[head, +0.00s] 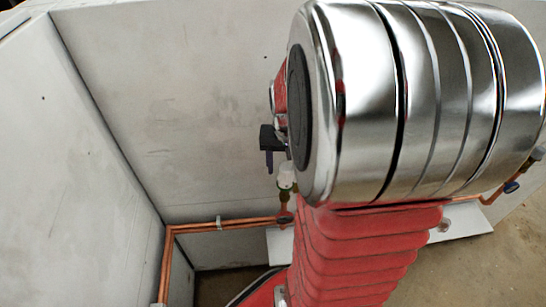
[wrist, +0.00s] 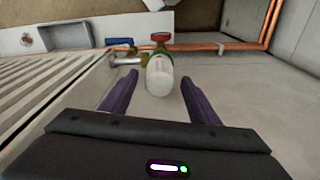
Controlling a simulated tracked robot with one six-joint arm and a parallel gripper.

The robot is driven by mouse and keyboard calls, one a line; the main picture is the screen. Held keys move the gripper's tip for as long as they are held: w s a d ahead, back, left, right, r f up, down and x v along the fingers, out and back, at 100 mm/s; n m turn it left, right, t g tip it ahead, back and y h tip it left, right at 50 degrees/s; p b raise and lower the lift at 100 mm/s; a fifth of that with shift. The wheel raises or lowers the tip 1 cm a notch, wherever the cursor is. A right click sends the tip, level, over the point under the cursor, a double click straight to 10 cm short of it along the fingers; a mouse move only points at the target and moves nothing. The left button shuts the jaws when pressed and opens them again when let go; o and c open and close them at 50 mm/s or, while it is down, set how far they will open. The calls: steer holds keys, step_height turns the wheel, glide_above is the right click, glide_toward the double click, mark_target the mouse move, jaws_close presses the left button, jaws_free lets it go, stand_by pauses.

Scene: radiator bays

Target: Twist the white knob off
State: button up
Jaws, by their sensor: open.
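The white knob (wrist: 160,76) sits on a valve with a green and brass-coloured body. In the wrist view it lies between the tips of my gripper's two purple fingers (wrist: 158,76), with a gap on each side. My gripper is open and empty. In the head view the white knob (head: 287,175) shows just left of my large chrome arm joint. My gripper (head: 270,161) shows only in part there, close to the knob at its upper left; the rest is behind my arm.
Copper pipes (head: 225,226) run along the wall to the valve. A red handle (wrist: 161,38) and a blue handle (wrist: 119,41) are just beyond the knob. A ribbed radiator (wrist: 50,85) stands at left in the wrist view. Grey wall panels (head: 170,110) enclose the bay.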

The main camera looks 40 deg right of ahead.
steer(key=shift+c, duration=0.2)
steer(key=c, duration=1.1)
steer(key=shift+f, duration=0.25)
steer(key=shift+s, duration=0.1)
steer(key=n, duration=0.5)
steer(key=shift+a+f+n+y, duration=0.1)
steer(key=shift+n+y, duration=0.2)
steer(key=shift+n, duration=0.1)
steer(key=shift+n+y, duration=0.4)
steer(key=shift+n, duration=2.7)
steer(key=shift+r, duration=0.3)
steer(key=shift+r, duration=0.35)
